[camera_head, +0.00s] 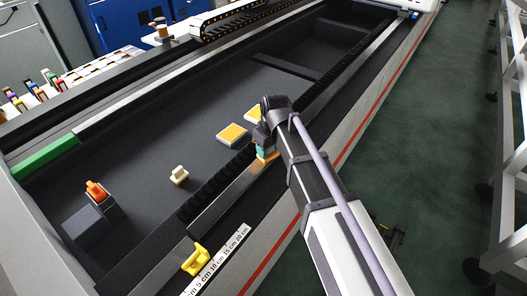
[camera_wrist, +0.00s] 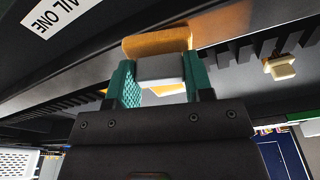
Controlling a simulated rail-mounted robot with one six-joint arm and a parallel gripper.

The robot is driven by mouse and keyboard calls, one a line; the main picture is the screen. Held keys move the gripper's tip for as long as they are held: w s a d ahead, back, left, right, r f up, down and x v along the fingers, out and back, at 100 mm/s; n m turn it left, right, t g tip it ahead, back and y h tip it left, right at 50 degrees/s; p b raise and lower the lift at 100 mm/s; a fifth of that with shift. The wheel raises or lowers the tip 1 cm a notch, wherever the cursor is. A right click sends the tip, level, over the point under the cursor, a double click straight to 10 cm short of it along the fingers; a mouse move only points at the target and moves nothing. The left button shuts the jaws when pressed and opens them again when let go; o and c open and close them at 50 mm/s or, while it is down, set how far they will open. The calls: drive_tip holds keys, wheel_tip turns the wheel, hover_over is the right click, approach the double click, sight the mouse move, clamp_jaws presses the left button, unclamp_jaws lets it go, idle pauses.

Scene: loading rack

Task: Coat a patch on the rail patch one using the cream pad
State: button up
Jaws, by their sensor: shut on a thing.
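My gripper (camera_head: 265,149) is low at the near rail (camera_head: 232,198) in the head view. In the wrist view its green fingers (camera_wrist: 161,75) are shut on the pale grey handle of an orange-tan pad (camera_wrist: 158,44). The pad's broad face is at or very near the dark rail surface; I cannot tell if it touches.
Two yellow-topped square plates (camera_head: 231,134) lie on the bed beyond my gripper. An orange piece (camera_head: 96,191) sits on a dark block at left. A yellow piece (camera_head: 195,259) stands on the near rail by a ruler strip (camera_head: 222,262). The bed's middle is mostly clear.

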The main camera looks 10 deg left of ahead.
drive_tip(key=shift+w, duration=0.15)
drive_tip(key=s, duration=0.1)
drive_tip(key=s+a, duration=0.1)
drive_tip(key=s, duration=0.1)
drive_tip(key=shift+a, duration=0.2)
drive_tip(key=shift+s+a, duration=0.4)
drive_tip(key=shift+s, duration=0.3)
drive_tip(key=shift+s+a, duration=0.4)
drive_tip(key=shift+s, duration=0.35)
drive_tip(key=shift+s+a, duration=0.4)
drive_tip(key=shift+s, duration=0.3)
drive_tip(key=shift+s+a, duration=0.45)
drive_tip(key=shift+s, duration=0.45)
drive_tip(key=shift+s+a, duration=0.4)
drive_tip(key=shift+s, duration=0.45)
wheel_tip(320, 180, up, 6)
drive_tip(key=p, duration=0.6)
